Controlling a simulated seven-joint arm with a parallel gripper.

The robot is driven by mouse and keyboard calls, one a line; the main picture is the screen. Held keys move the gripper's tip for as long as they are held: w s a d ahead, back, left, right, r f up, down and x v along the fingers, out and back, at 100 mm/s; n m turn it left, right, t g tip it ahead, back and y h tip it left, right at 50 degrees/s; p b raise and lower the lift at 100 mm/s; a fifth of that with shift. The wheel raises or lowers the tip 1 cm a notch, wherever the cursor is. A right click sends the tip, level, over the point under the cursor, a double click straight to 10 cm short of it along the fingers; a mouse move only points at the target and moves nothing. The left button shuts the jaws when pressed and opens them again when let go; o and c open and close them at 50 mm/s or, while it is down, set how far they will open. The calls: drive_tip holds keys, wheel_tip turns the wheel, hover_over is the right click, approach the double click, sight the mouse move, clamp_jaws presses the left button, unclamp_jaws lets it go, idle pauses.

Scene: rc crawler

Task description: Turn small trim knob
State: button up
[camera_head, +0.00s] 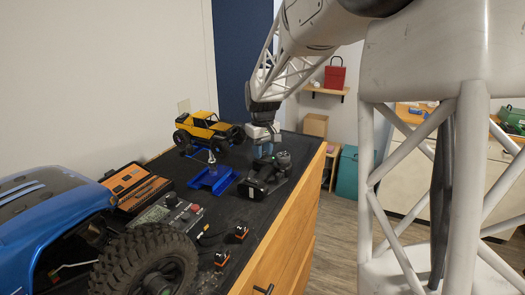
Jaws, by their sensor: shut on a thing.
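A black handheld radio controller (262,184) lies on the dark top of the workbench, with a round wheel at its right side. My gripper (265,153) comes down from above onto the upper part of the controller. Its fingers are shut on a small part there, which looks to be the small trim knob. The knob itself is too small and too covered by the fingers to make out, and so is its turn angle.
A blue tray (212,180) with a silver-tipped tool is left of the controller. A yellow crawler (208,130) stands behind. An orange-and-black case (135,186), a grey device with red knobs (170,212) and a large blue crawler (45,235) fill the left front.

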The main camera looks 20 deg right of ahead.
drive_tip(key=shift+m, duration=0.5)
drive_tip(key=o, duration=0.9)
drive_tip(key=shift+o, duration=0.2)
drive_tip(key=shift+r, duration=0.15)
drive_tip(key=shift+r, duration=3.75)
